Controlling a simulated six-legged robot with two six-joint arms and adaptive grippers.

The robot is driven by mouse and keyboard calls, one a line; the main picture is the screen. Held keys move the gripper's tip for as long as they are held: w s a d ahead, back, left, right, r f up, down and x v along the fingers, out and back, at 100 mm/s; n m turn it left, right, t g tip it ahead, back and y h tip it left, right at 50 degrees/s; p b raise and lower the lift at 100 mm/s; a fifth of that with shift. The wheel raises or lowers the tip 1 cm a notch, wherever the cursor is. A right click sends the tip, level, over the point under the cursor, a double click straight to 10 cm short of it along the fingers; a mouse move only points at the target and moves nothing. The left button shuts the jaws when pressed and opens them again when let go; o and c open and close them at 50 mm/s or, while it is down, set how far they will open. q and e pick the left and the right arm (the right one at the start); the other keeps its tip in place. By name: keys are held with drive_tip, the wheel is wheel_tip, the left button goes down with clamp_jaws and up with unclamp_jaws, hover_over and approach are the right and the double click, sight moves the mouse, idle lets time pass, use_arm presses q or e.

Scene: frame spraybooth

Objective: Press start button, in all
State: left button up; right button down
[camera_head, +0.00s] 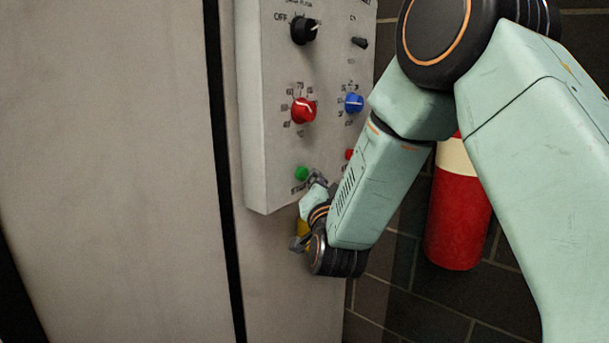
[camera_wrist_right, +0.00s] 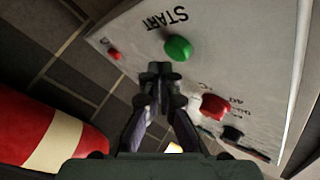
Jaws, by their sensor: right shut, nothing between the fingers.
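The green start button (camera_head: 301,173) is low on the grey control panel (camera_head: 262,120) in the head view. In the right wrist view the green button (camera_wrist_right: 178,48) sits beside the printed word START. My right gripper (camera_head: 318,180) is just right of and slightly below the button in the head view. In the right wrist view its fingertips (camera_wrist_right: 160,68) are together and empty, close to the button. I cannot tell whether they touch it. My left gripper is not in view.
The panel also carries a red knob (camera_head: 304,110), a blue knob (camera_head: 354,103), a black knob (camera_head: 303,31), a black toggle (camera_head: 359,42) and a small red button (camera_head: 349,154). A red and cream cylinder (camera_head: 457,215) stands at the right by the dark tiled wall.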

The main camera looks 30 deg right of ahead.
drive_tip(key=shift+s+d+p, duration=0.15)
drive_tip(key=shift+s+d, duration=0.2)
drive_tip(key=shift+s, duration=0.4)
drive_tip(key=shift+s+d+p, duration=0.2)
drive_tip(key=shift+s+d, duration=0.1)
drive_tip(key=shift+s, duration=0.5)
drive_tip(key=shift+s+d+p, duration=0.15)
drive_tip(key=shift+s+d, duration=0.2)
drive_tip(key=shift+s, duration=0.4)
drive_tip(key=s+a+f+n+g+y, duration=0.2)
drive_tip(key=s+a+f+n+g, duration=0.1)
drive_tip(key=f, duration=0.5)
drive_tip(key=s+a+f+n+g+y, duration=0.2)
drive_tip(key=s+a+f+g, duration=0.1)
drive_tip(key=f, duration=0.6)
drive_tip(key=s+a+f+n+g+y, duration=0.3)
drive_tip(key=s+f, duration=0.1)
drive_tip(key=f, duration=0.4)
drive_tip(key=s+a+f+n+g, duration=0.1)
drive_tip(key=s+f+g, duration=0.2)
drive_tip(key=s, duration=0.6)
drive_tip(key=s+a+f+n+g, duration=0.1)
drive_tip(key=s+a+f+g, duration=0.1)
drive_tip(key=s+f, duration=0.6)
drive_tip(key=s+a+f+n+g, duration=0.1)
drive_tip(key=s+f+g, duration=0.3)
drive_tip(key=s, duration=0.7)
drive_tip(key=shift+a+f+n+y+p, duration=0.15)
drive_tip(key=shift+f+n+y+p, duration=0.2)
drive_tip(key=shift+f, duration=0.3)
